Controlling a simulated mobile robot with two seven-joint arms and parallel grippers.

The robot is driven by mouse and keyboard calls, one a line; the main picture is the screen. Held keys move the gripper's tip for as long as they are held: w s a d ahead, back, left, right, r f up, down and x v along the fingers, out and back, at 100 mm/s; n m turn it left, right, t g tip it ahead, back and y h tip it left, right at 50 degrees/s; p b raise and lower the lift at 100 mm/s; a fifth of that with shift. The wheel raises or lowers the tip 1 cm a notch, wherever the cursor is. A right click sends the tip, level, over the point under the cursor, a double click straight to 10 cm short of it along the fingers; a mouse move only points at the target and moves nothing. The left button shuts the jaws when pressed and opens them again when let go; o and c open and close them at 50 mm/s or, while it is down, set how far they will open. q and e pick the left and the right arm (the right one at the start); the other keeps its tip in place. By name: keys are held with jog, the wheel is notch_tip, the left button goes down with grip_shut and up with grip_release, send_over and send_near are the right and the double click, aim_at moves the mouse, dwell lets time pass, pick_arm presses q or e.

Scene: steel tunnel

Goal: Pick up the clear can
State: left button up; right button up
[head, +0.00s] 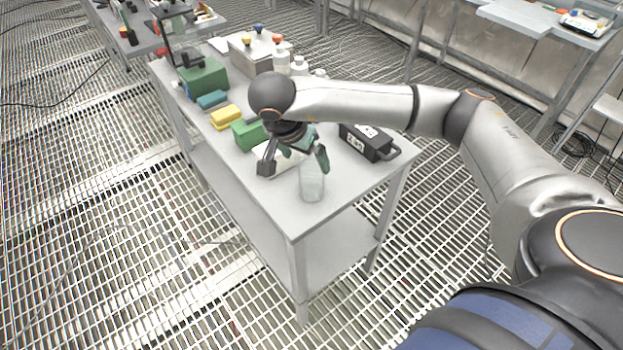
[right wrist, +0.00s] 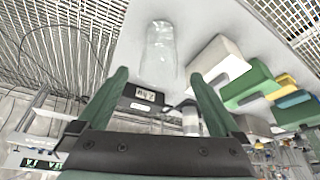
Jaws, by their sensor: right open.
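The clear can (head: 312,183) stands upright near the front corner of the grey table (head: 290,215). It is see-through and looks like a glass tumbler. In the right wrist view the clear can (right wrist: 159,55) shows ahead of the fingertips, lined up with the gap between them. My right gripper (head: 294,163) is open and empty, just behind the can in the head view. The right gripper (right wrist: 161,77) shows two green-padded fingers spread apart in the wrist view. One finger overlaps the can's upper part in the head view; contact cannot be told. My left gripper is not in view.
A black device with a display (head: 369,142) lies right of the gripper. Green (head: 248,134) and yellow (head: 226,117) blocks lie to the left. White bottles (head: 282,62) and a box with knobs (head: 250,52) stand further back. The table's front corner is clear.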

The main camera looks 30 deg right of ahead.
aim_at(312, 170)
jog(key=x, duration=0.7)
jog(key=shift+d+f+p, duration=0.1)
jog(key=shift+f+p, duration=0.05)
jog(key=shift+p, duration=0.25)
jog(key=shift+c, duration=0.4)
jog(key=c, duration=1.3)
